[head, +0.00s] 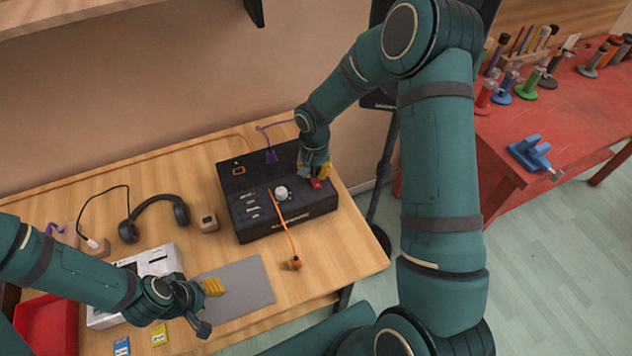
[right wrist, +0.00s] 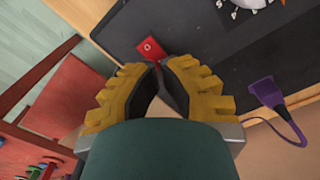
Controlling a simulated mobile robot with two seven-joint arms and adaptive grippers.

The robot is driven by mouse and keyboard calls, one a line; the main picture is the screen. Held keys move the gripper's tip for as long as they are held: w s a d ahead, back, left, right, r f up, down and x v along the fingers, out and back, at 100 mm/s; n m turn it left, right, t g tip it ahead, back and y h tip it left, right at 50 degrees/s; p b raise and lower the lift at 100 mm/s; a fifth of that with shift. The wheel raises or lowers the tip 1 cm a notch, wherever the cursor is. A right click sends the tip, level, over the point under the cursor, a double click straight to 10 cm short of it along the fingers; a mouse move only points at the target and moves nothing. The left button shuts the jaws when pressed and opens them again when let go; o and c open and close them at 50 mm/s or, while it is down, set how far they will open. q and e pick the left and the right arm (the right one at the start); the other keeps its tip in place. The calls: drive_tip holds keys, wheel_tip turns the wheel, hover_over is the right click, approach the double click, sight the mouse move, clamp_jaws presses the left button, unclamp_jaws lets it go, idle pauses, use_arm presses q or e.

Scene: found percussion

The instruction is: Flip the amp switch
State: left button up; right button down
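The amp is a black box (head: 290,222) with a raised back panel, standing on the wooden table. Its red switch (head: 317,183) is at the right end of its top. In the right wrist view the red switch (right wrist: 151,47), marked with a small white ring, lies just beyond my fingertips. My right gripper (head: 316,172) is over that end of the amp. Its yellow-ribbed fingers (right wrist: 160,66) nearly meet at the tips, with nothing between them; contact with the switch is unclear. My left gripper (head: 212,308) appears open and empty above the grey mat.
A white knob (head: 281,192) and an orange cable (head: 286,228) are on the amp, with a purple plug (head: 271,157) at its back panel. Headphones (head: 152,212), a small wooden block (head: 208,221) and a grey mat (head: 245,285) lie left. A red workbench (head: 550,125) stands right.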

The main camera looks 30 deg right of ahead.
sight(315, 179)
use_arm(q)
drive_tip(key=shift+f+b, duration=1)
drive_tip(key=shift+f, duration=0.05)
use_arm(e)
drive_tip(key=shift+f, duration=1.2)
use_arm(q)
drive_tip(key=shift+r, duration=0.1)
use_arm(e)
drive_tip(key=shift+r, duration=0.1)
use_arm(q)
drive_tip(key=shift+r+p, duration=1.9)
drive_tip(key=shift+p, duration=0.05)
use_arm(e)
drive_tip(key=shift+r, duration=3.45)
